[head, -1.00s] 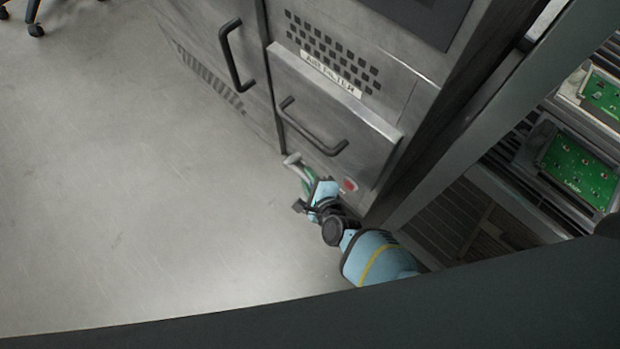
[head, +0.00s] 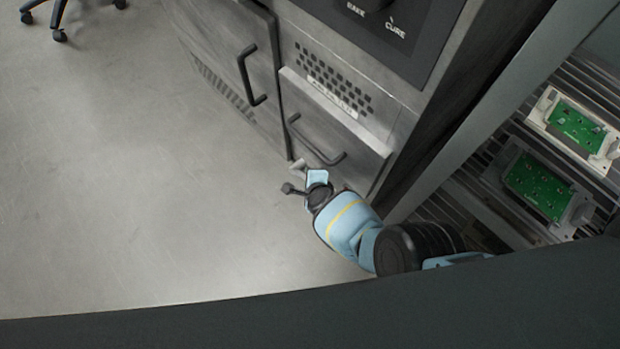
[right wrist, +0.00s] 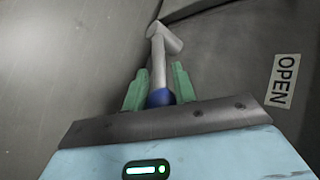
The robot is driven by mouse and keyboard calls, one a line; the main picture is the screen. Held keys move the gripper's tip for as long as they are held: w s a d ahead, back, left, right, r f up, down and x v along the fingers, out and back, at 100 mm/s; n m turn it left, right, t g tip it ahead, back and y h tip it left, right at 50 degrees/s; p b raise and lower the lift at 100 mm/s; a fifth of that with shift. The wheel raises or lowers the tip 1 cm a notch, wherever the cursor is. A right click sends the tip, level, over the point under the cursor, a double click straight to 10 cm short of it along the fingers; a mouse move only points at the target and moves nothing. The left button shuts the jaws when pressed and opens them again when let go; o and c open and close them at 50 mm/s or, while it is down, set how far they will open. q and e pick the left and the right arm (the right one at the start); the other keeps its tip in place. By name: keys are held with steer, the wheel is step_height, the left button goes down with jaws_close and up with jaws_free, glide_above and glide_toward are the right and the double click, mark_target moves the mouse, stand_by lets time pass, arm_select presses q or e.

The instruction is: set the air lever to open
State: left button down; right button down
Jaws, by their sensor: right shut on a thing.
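A white label reading OPEN (right wrist: 283,80) is on the panel to the right of the lever in the right wrist view. In the head view, the lever's pale tip (head: 298,166) shows just past my right gripper (head: 306,176), low at the cabinet front. The lever's base is hidden. My left gripper is not in view.
The grey cabinet (head: 285,82) has dark bar handles (head: 318,150) on its fronts, one close above my right gripper. A rack with green circuit boards (head: 537,184) stands to the right. The floor (head: 130,190) to the left is clear, with chair wheels at the far left.

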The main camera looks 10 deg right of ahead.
steer(key=shift+w+d+r, duration=0.2)
steer(key=shift+w+r, duration=0.25)
steer(key=c, duration=1.4)
jaws_free()
steer(key=shift+s+a+f, duration=0.1)
steer(key=shift+s, duration=0.05)
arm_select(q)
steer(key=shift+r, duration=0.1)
arm_select(e)
steer(key=shift+s, duration=0.1)
